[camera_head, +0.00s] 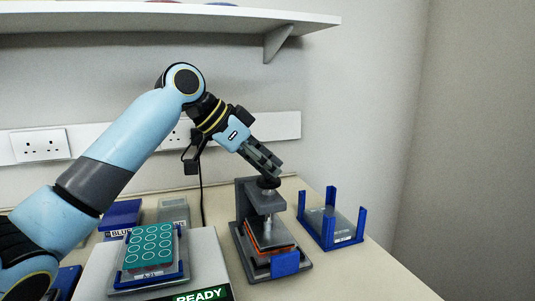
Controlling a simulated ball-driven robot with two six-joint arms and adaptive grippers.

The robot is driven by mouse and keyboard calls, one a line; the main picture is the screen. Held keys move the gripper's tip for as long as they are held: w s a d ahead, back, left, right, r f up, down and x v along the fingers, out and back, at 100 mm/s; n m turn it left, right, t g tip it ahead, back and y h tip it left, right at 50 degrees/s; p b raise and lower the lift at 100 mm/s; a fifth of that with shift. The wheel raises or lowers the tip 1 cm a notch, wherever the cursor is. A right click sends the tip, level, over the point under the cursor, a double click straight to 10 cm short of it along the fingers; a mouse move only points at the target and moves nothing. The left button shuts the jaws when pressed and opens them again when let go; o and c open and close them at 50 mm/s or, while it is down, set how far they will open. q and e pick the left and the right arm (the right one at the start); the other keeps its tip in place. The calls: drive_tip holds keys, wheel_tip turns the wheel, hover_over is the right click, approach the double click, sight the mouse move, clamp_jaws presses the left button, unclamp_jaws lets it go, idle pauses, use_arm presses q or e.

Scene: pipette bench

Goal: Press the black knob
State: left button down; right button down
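The black knob (268,183) sits on top of a grey press (245,210) that stands on the bench. A metal shaft runs down from the knob, and an orange-edged plate (268,238) lies in the press below. My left gripper (275,168) comes down from the upper left with its fingers together. Its fingertips are right at the top of the knob; I cannot tell whether they touch it. Nothing shows between the fingers. My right gripper is out of view.
A blue-cornered holder (331,226) stands right of the press. To the left, a teal plate with white circles (151,246) sits on a white device with a READY display (201,294). A shelf (150,18) hangs above. The bench front right is clear.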

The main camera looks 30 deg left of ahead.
use_arm(q)
drive_tip(key=shift+s+f, duration=0.25)
drive_tip(key=shift+f, duration=0.5)
drive_tip(key=r+p, duration=0.4)
drive_tip(key=shift+w+r+p, duration=0.25)
drive_tip(key=shift+r+p, duration=0.1)
drive_tip(key=shift+r, duration=0.05)
drive_tip(key=b+v, duration=0.1)
drive_tip(key=v, duration=0.9)
drive_tip(key=shift+r, duration=0.3)
drive_tip(key=shift+d, duration=0.1)
